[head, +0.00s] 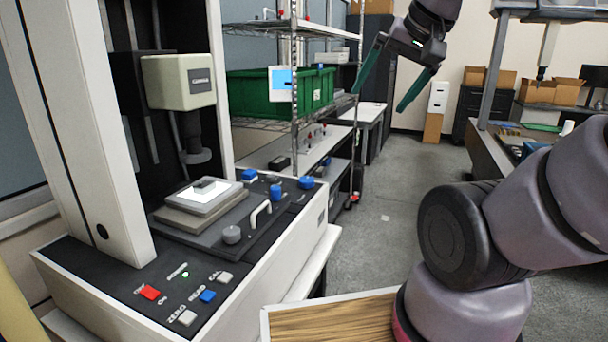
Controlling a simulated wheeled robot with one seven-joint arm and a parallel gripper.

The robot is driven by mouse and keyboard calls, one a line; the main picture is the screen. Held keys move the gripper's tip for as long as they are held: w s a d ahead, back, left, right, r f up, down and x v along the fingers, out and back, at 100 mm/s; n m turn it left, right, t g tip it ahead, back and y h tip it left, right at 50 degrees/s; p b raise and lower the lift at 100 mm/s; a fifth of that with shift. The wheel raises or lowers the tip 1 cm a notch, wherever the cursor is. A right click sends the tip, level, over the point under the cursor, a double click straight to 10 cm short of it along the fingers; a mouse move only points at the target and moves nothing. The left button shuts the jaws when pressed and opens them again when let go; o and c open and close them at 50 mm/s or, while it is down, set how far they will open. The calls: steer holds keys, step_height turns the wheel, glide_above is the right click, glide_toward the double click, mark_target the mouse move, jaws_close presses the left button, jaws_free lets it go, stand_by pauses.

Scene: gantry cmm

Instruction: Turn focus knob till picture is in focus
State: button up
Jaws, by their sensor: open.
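The measuring machine (317,226) stands at the left, with a cream optical head (180,80) above a bright lit stage plate (206,197). Blue knobs (276,191) sit along the deck's right side. No readable label shows which one is the focus knob. My gripper (377,101) hangs at the upper middle, its two green fingers spread wide and empty. In the picture it is up and right of the knobs, apart from the machine. No focus picture can be made out clearly.
The front panel has a red button (149,292), a blue button (207,296) and pale buttons. A pale handle (260,213) rises beside the grey knob. A wire shelf (268,124) with green bins (247,96) stands behind. Open floor (385,230) lies to the right.

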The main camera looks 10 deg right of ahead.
steer(key=n+g+h, duration=0.2)
steer(key=n+g, duration=0.5)
steer(key=n, duration=0.3)
glide_above(307, 179)
step_height(307, 179, down, 26)
step_height(307, 179, down, 10)
steer(key=shift+a+r, duration=0.1)
steer(key=shift+c, duration=0.3)
